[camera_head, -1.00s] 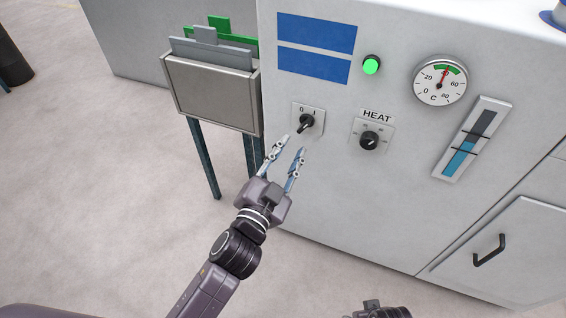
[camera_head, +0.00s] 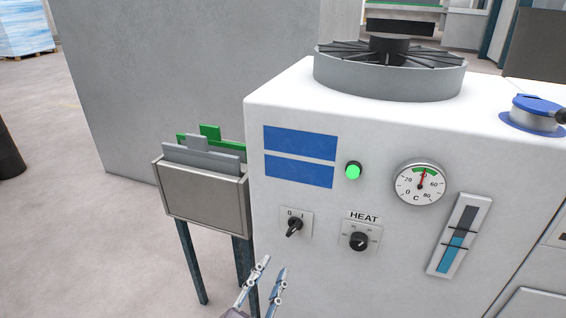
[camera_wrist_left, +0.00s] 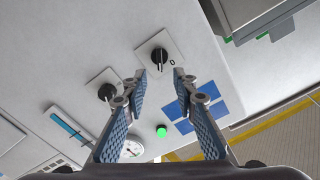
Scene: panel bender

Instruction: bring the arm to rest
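My left gripper (camera_head: 266,286) is open and empty at the bottom of the head view, below the 0/I switch (camera_head: 294,226) and apart from it. Only its fingers and a bit of its body show there. In the left wrist view the open fingers (camera_wrist_left: 159,76) show with nothing between them; the black switch knob (camera_wrist_left: 159,56) appears beyond the fingertips on the white panel. My right gripper is not in view.
The white machine (camera_head: 385,125) carries a lit green lamp (camera_head: 353,171), HEAT knob (camera_head: 359,241), dial (camera_head: 419,184), level gauge (camera_head: 460,235) and fan (camera_head: 388,75). A grey bin (camera_head: 204,198) on legs stands left of it.

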